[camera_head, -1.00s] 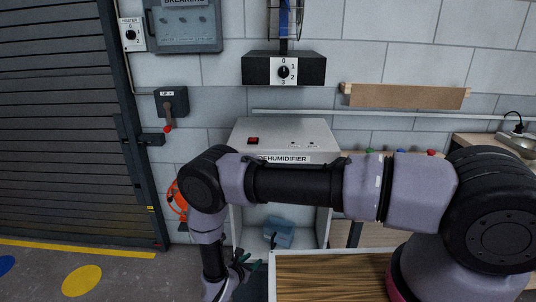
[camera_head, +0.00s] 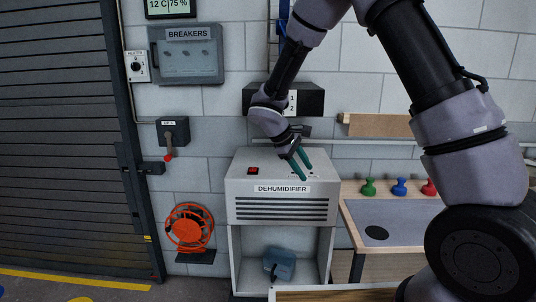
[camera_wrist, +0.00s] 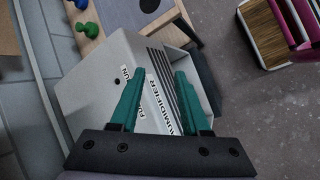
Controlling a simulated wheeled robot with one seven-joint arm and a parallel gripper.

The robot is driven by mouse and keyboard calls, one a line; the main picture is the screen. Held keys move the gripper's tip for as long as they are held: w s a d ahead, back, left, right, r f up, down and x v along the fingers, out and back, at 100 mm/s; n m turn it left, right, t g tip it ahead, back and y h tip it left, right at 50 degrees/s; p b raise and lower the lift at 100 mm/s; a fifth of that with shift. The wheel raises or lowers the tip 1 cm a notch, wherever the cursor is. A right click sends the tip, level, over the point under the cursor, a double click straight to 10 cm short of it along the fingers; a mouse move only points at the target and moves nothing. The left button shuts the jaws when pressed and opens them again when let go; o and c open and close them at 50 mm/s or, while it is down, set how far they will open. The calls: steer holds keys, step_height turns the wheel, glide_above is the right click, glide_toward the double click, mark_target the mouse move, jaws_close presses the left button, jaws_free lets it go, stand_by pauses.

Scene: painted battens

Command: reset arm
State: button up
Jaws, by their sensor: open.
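My arm is raised and bent in the head view, with my gripper (camera_head: 298,166) hanging over the top of the grey dehumidifier (camera_head: 280,209). The gripper's two green fingers are apart and nothing is between them. In the wrist view my gripper (camera_wrist: 154,98) is also open and empty, with the dehumidifier (camera_wrist: 120,62) beyond the fingers. I cannot tell from the frames how much space lies between the fingertips and the dehumidifier's top. My arm hides part of the black dial box (camera_head: 262,98) on the wall.
A bench (camera_head: 405,226) with green, blue and red knobs stands at the right. A blue container (camera_head: 279,264) sits in the open space under the dehumidifier. An orange reel (camera_head: 190,228), a lever switch (camera_head: 173,132) and a breaker box (camera_head: 187,56) are at the left.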

steer(key=s+d+r+m+y, duration=0.2)
steer(key=s+d+r+m, duration=0.25)
steer(key=r, duration=0.25)
steer(key=s+d+r+m+y, duration=0.25)
steer(key=s+d+r, duration=0.2)
steer(key=r, duration=0.35)
steer(key=s+d+r+m+t+y, duration=0.3)
steer(key=s+r+m, duration=0.4)
steer(key=s, duration=0.6)
steer(key=shift+s+d+r+m+t+y, duration=0.15)
steer(key=shift+d+r+m+t+y, duration=0.25)
steer(key=shift+d+r+t, duration=0.7)
steer(key=shift+a+r, duration=0.2)
steer(key=shift+a, duration=0.05)
